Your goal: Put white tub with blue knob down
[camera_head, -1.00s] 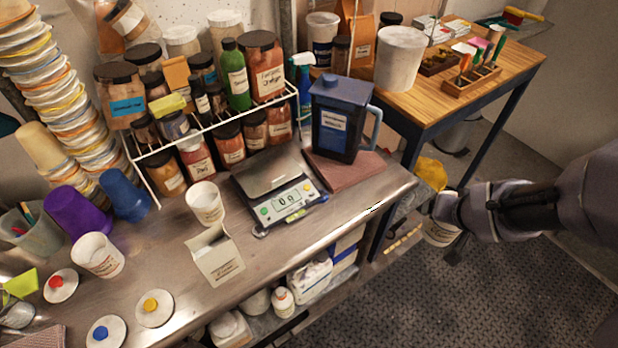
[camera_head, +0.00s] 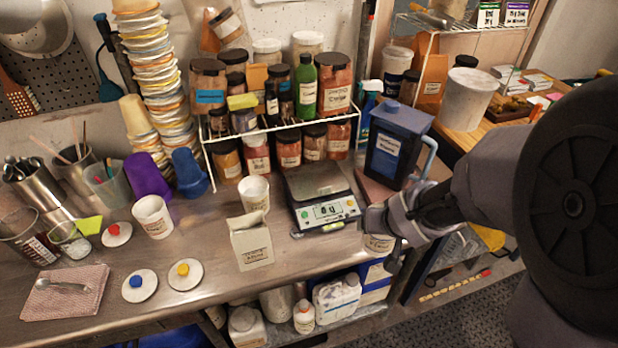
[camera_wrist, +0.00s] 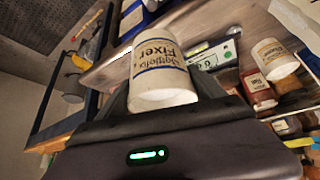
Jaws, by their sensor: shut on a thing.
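My gripper (camera_head: 384,226) is shut on a white tub (camera_head: 378,243) at the front right edge of the steel bench (camera_head: 215,230). The wrist view shows the tub (camera_wrist: 158,72) between the fingers, with "Fixer" printed on its side. A white lid with a blue knob (camera_head: 138,284) lies at the bench's front left.
A scale (camera_head: 325,210) and a dark blue jug (camera_head: 391,150) stand close to my gripper. A white carton (camera_head: 250,240), two white cups (camera_head: 254,192) (camera_head: 152,215), and lids with red (camera_head: 117,234) and yellow knobs (camera_head: 185,273) occupy the bench. The front strip right of the carton is mostly bare.

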